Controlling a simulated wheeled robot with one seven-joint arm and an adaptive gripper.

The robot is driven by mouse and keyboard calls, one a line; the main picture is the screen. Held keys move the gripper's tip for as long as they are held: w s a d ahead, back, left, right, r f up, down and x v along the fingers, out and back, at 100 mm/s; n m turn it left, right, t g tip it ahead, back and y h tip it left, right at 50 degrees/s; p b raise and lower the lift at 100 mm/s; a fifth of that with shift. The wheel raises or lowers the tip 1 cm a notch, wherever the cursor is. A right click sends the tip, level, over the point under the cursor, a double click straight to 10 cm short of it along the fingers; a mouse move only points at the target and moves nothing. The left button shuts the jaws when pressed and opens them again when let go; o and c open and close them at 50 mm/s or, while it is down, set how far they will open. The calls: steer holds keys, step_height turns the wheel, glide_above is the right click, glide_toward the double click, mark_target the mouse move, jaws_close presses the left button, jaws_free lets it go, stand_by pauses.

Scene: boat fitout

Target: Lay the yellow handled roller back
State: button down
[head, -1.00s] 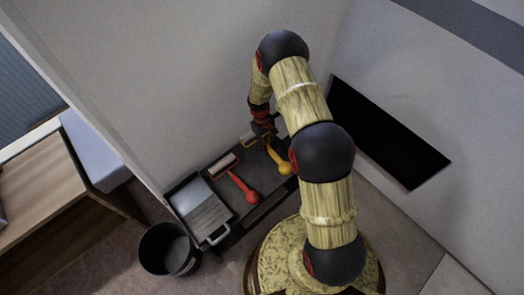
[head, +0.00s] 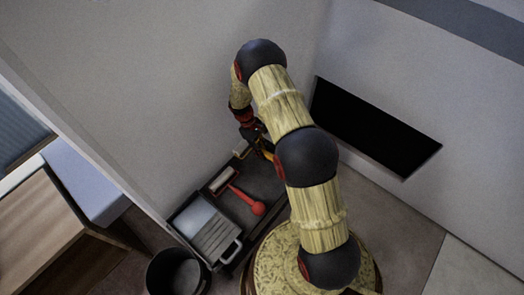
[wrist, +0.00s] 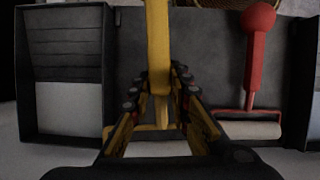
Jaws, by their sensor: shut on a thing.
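The yellow-handled roller shows in the wrist view, its handle (wrist: 158,45) running up the middle and its pale sleeve (wrist: 155,149) below. My gripper (wrist: 160,88) is shut on the yellow handle. In the head view my gripper (head: 254,135) is over the far end of the dark board (head: 233,197) by the wall. Only a bit of the yellow handle (head: 267,153) shows there; my arm hides the rest. I cannot tell whether the roller touches the board.
A red-handled roller (head: 248,200) lies on the board beside it, also at right in the wrist view (wrist: 254,70). A grey paint tray (head: 205,228) and a black bucket (head: 178,272) are nearer. A dark tray (wrist: 64,105) is left in the wrist view. Walls stand close behind.

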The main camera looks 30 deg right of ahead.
step_height(320, 180, down, 10)
steer(key=b, duration=0.5)
steer(key=shift+r, duration=0.1)
steer(key=c, duration=1.6)
jaws_free()
steer(key=shift+r, duration=0.1)
step_height(320, 180, up, 10)
steer(key=shift+f, duration=0.1)
